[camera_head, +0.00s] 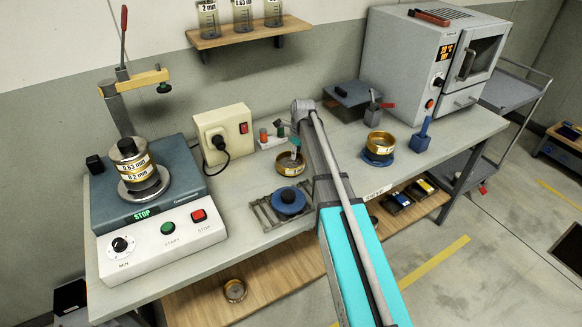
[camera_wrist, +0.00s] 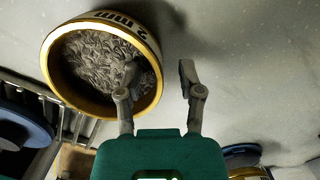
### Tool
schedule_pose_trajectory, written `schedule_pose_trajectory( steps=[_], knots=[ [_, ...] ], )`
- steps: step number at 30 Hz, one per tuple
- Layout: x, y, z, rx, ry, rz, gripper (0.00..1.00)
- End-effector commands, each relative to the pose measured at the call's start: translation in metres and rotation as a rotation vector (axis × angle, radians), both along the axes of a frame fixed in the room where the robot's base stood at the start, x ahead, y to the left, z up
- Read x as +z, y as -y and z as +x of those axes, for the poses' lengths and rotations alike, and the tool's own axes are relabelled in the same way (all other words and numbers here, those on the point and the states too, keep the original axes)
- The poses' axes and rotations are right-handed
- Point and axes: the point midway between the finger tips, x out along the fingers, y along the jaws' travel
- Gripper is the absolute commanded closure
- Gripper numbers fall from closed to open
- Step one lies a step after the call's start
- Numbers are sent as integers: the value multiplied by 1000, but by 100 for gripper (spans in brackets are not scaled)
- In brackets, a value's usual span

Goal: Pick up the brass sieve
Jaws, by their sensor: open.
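A brass sieve (camera_head: 289,170) stands on the grey bench near the middle. In the wrist view this sieve (camera_wrist: 62,88) is large at the upper left, labelled "2 mm", with grey grains inside. My gripper (camera_wrist: 159,72) is open and empty. Its left finger overlaps the sieve's right rim and its tip shows against the inside; the right finger is outside, over bare bench. Whether a finger touches the rim cannot be told. In the head view my gripper (camera_head: 295,148) is small, at the sieve's far edge.
A sieve stack (camera_head: 137,168) sits on the shaker at left. Another brass sieve (camera_head: 380,143) stands to the right of my arm. A blue round piece (camera_head: 289,201) rests on a slotted rack in front. A beige box (camera_head: 222,131) stands behind left. A brass ring (camera_head: 234,291) lies on the lower shelf.

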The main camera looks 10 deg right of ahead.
Motion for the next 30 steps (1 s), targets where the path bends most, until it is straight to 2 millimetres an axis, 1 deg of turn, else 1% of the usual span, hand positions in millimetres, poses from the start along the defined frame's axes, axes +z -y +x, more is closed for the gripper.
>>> schedule_pose_trajectory(
  steps=[8, 9, 11, 15, 17, 30],
  knots=[
    [0, 0, 0, 0, 0, 0, 51],
    [0, 0, 0, 0, 0, 0, 53],
    [0, 0, 0, 0, 0, 0, 64],
    [0, 1, 0, 0, 0, 0, 90],
    [0, 1, 0, -1, 0, 0, 100],
    [0, 1, 0, -1, 0, 0, 100]
  ],
)
